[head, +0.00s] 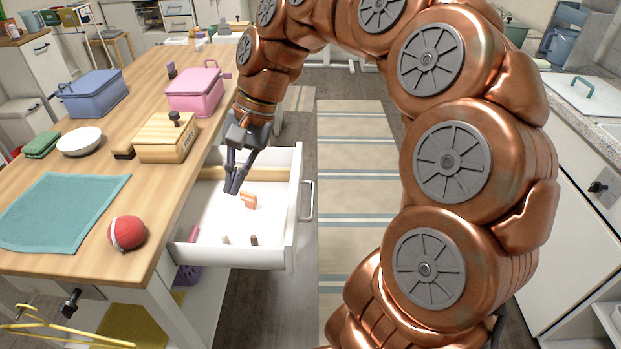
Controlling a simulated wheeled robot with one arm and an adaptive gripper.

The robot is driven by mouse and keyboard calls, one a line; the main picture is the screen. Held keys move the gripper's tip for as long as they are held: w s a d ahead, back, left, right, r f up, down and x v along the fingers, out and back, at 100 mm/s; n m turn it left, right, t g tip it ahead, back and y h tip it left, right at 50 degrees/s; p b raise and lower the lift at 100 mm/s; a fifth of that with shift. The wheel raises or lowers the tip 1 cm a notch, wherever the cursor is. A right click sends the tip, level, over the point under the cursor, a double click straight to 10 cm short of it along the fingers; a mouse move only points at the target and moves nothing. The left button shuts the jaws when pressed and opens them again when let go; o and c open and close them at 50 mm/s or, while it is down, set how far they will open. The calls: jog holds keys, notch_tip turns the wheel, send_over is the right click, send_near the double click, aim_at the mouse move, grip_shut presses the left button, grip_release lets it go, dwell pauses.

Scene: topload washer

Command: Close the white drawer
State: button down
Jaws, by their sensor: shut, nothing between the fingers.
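The white drawer (291,222) is pulled out from the right side of the wooden table, with a handle (307,200) on its outer right front. Inside it lie an orange object (249,200), a pink object (193,234) and two small dark and pale items near the front wall. My gripper (234,190) points down over the inside of the drawer, left of the drawer front. Its fingers are shut with nothing between them. I cannot tell how far the fingertips are above the drawer floor.
The wooden table (60,258) carries a red ball (127,232), a teal cloth (62,211), a wooden box (166,138), a pink container (195,91), a blue container (93,94) and a white bowl (79,141). A striped rug (357,180) covers the floor right of the drawer.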

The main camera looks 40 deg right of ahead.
jog(key=w+d+f+m+t+y+b, duration=0.1)
jog(key=w+d+f+m+b, duration=0.1)
jog(key=w+d+m, duration=0.45)
jog(key=w+d+f+m+t+y+b, duration=0.1)
jog(key=w+d+f+m+t+b, duration=0.15)
jog(key=d, duration=0.75)
jog(key=s+d+f+m+t+b, duration=0.15)
jog(key=d+f+m, duration=0.35)
jog(key=d, duration=0.5)
jog(key=s+d+f+m+t+b, duration=0.1)
jog(key=d+f+m+b, duration=0.3)
jog(key=d, duration=0.5)
jog(key=w+a+r+x, duration=0.1)
jog(key=x, duration=1.1)
jog(key=shift+p, duration=0.45)
jog(key=shift+w+a, duration=0.1)
jog(key=shift+a, duration=0.05)
